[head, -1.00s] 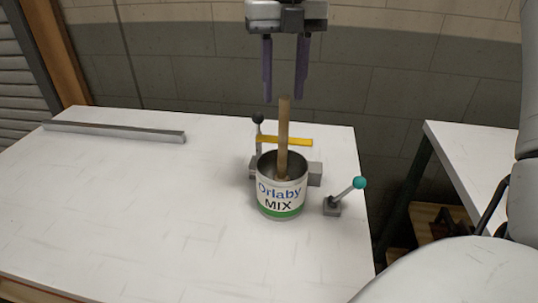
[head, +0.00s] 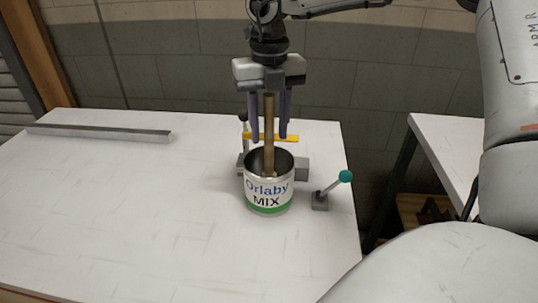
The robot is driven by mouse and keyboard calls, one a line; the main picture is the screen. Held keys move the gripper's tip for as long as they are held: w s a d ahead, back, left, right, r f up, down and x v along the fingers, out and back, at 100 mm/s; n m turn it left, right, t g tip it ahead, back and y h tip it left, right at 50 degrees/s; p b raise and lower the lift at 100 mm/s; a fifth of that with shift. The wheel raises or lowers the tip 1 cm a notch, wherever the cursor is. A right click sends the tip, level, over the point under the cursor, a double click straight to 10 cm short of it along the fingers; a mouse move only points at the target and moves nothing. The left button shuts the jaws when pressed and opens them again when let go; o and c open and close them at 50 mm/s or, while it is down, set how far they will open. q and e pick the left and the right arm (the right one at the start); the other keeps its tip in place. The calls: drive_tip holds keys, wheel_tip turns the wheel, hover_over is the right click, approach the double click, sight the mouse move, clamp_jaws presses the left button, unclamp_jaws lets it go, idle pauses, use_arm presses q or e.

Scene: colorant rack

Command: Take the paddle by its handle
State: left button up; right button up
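The paddle (head: 268,140) stands nearly upright in the can, its wooden handle rising out of the rim and its lower end hidden inside. The can (head: 268,193) is labelled "Orlaby MIX" and stands on the white table. My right gripper (head: 270,137) points straight down above the can. Its two purple fingers are spread, one on each side of the paddle handle, with gaps visible beside the wood. The upper end of the handle reaches up near the gripper's palm. My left gripper is not in the head view.
Behind the can are a grey block clamp (head: 302,168) and a yellow bar (head: 284,138). A lever with a teal knob (head: 345,176) stands to its right. A metal rail (head: 98,133) lies at the back left. The white table (head: 120,215) is clear at left and front.

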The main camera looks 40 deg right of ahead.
drive_tip(key=shift+c, duration=0.5)
clamp_jaws()
drive_tip(key=shift+r, duration=0.1)
